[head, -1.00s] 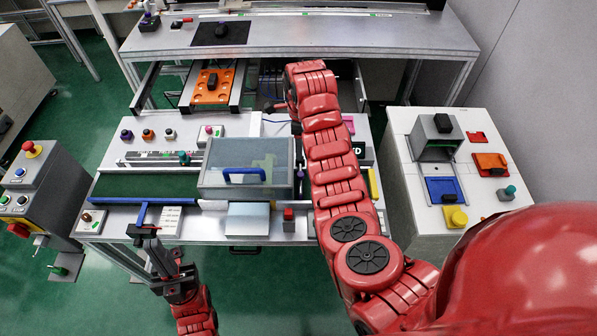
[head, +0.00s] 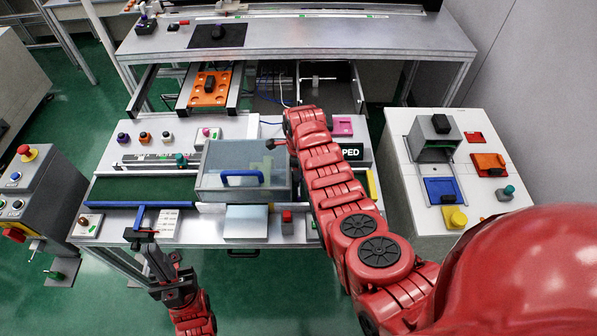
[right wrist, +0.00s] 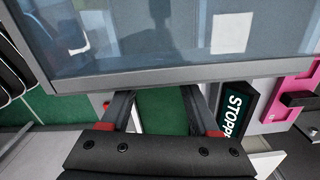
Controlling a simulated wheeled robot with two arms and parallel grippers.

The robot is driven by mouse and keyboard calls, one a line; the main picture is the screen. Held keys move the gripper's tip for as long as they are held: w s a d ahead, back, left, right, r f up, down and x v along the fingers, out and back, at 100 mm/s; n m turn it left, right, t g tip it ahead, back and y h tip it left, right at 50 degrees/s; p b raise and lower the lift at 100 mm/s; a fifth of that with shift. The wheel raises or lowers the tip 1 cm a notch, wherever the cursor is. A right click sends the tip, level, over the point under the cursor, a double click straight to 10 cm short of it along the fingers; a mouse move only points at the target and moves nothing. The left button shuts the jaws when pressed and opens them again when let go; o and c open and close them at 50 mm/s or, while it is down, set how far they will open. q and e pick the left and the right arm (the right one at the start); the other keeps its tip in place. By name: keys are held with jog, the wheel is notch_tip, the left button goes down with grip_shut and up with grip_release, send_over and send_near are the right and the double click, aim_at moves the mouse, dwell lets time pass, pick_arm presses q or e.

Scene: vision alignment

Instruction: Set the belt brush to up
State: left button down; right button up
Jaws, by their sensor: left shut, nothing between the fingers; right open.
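A green conveyor belt (head: 140,190) runs across the bench and under a grey box with a clear lid (head: 215,160) and a blue handle. I cannot pick out the belt brush for certain; my right arm hides part of the belt's right end. My right gripper (head: 278,144) is at the box's back right corner. In the right wrist view the right gripper (right wrist: 163,115) is open, its fingers apart with green belt (right wrist: 163,112) showing between them and the box's edge just beyond.
A black sign (head: 353,151) ending in "PED" stands right of my right arm; it reads "STOPP" in the right wrist view (right wrist: 232,115). A pink block (head: 342,126) is behind it. A red button (head: 287,217) sits at the bench front. A white side cabinet stands at right.

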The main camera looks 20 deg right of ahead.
jog(key=shift+c, duration=0.4)
grip_shut()
dwell(1.1)
